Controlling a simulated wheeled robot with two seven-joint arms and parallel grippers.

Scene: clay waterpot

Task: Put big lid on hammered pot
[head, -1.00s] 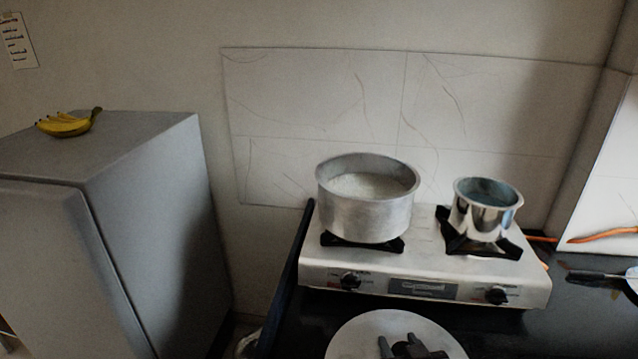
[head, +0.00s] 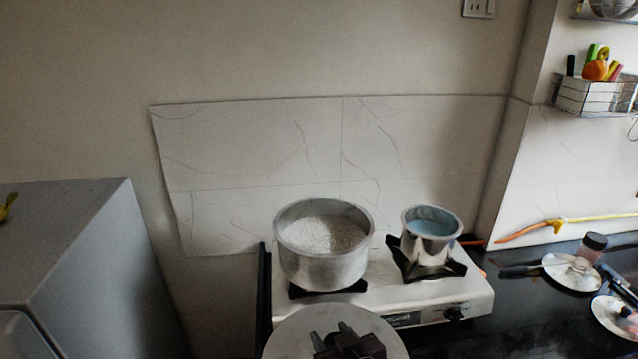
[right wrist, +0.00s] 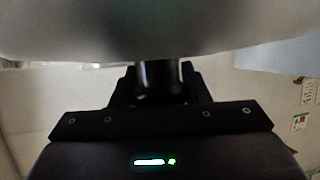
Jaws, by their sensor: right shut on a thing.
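The big lid (head: 290,335), a round grey disc, is at the bottom of the head view, in front of the stove. My right gripper (head: 345,342) is shut on it near its middle. In the right wrist view the lid (right wrist: 160,30) fills the top, with the gripper (right wrist: 160,88) shut on its dark knob. The hammered pot (head: 322,268), the larger silver pot, stands upright and uncovered on the left burner with white grainy contents. My left gripper is not in view.
A smaller shiny pot (head: 432,252) stands on the right burner of the stove (head: 470,292), close beside the hammered pot. White plates (head: 572,272) and a jar (head: 593,247) are on the dark counter at right. A grey fridge (head: 85,250) stands at left.

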